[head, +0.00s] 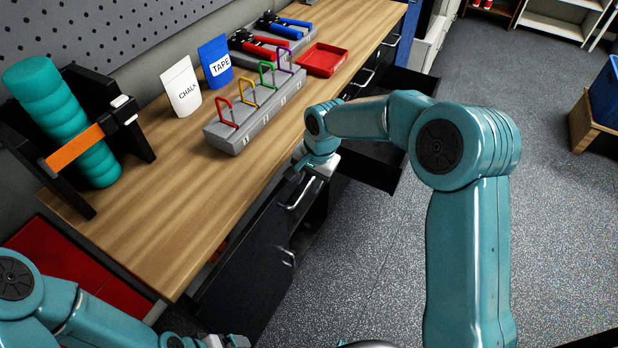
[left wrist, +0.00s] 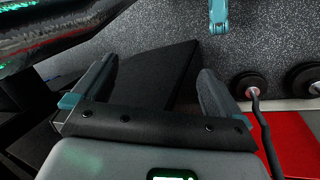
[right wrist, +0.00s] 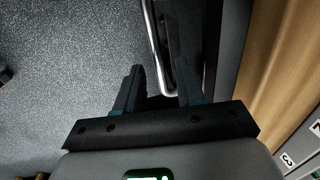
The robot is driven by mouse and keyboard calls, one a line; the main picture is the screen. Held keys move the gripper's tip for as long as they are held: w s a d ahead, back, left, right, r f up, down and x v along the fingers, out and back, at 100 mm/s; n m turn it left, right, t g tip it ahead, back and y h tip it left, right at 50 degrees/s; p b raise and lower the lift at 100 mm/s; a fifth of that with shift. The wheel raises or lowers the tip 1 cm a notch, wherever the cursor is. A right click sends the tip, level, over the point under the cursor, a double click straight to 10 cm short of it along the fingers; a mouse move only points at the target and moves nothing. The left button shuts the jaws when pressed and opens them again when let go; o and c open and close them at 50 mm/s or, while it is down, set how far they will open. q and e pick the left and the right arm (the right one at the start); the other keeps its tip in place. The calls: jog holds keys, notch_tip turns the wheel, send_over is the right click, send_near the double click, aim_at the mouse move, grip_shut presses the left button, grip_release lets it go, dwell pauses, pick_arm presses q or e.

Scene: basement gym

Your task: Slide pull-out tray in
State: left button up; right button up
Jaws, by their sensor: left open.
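A dark pull-out tray (head: 372,170) sticks out from under the wooden bench, partly hidden behind my right forearm. I cannot tell which of the bench's open dark units is the task's tray. My right gripper (head: 306,180) is at the bench front by a silver bar handle (head: 297,196). In the right wrist view, the right gripper (right wrist: 158,85) is open, with a silver bar handle (right wrist: 154,45) reaching between its fingers; contact is unclear. My left gripper (left wrist: 153,85) is open and empty, with a black panel (left wrist: 165,75) beyond its fingers.
The bench top (head: 200,180) holds a grey rack with coloured loops (head: 245,125), a red tray (head: 322,59), two pouches and a teal roller in a black stand. Another dark drawer (head: 410,80) stands open farther back.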

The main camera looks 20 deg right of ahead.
aim_at(299, 196)
notch_tip(299, 196, up, 16)
jog(key=s+d, duration=0.2)
jog(key=shift+s, duration=0.1)
dwell(0.3)
jog(key=s+a+p, duration=0.2)
jog(key=s+a, duration=0.1)
jog(key=w+f, duration=0.1)
jog(key=f, duration=0.4)
jog(key=a+f, duration=0.1)
jog(key=f, duration=0.4)
jog(key=w+a+f, duration=0.1)
jog(key=f, duration=0.5)
jog(key=shift+w+a, duration=0.1)
jog(key=shift+w, duration=0.2)
jog(key=shift+f, duration=0.1)
jog(key=shift+c, duration=0.3)
